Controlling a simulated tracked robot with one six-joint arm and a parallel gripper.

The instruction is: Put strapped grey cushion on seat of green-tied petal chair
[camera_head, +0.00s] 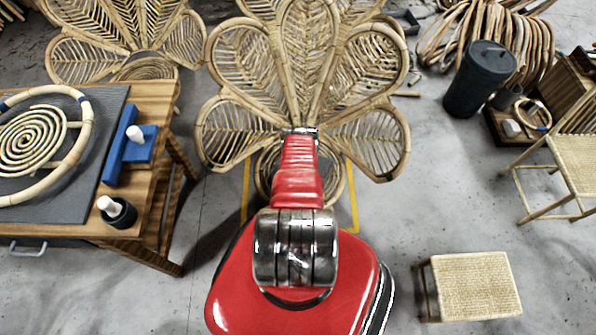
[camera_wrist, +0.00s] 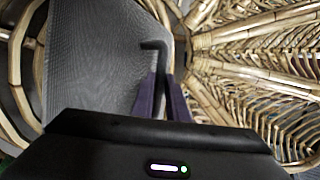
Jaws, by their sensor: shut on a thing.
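The green-tied petal chair (camera_head: 300,75) stands straight ahead, with small dark green ties low on its outer petals. Its woven petals also fill the right of the wrist view (camera_wrist: 255,45). The strapped grey cushion (camera_wrist: 95,60) shows on the left of the wrist view, close to the rattan. My gripper (camera_wrist: 165,82) is shut on the cushion's dark strap (camera_wrist: 155,46). In the head view my red arm hides the gripper, the cushion and most of the chair's seat. I cannot tell whether the cushion touches the seat.
A second petal chair (camera_head: 110,35) stands behind left. A wooden workbench (camera_head: 150,150) with a rattan spiral is at left. A woven stool (camera_head: 475,285) is at lower right, a black bin (camera_head: 478,82) at upper right. Grey floor is clear right of the chair.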

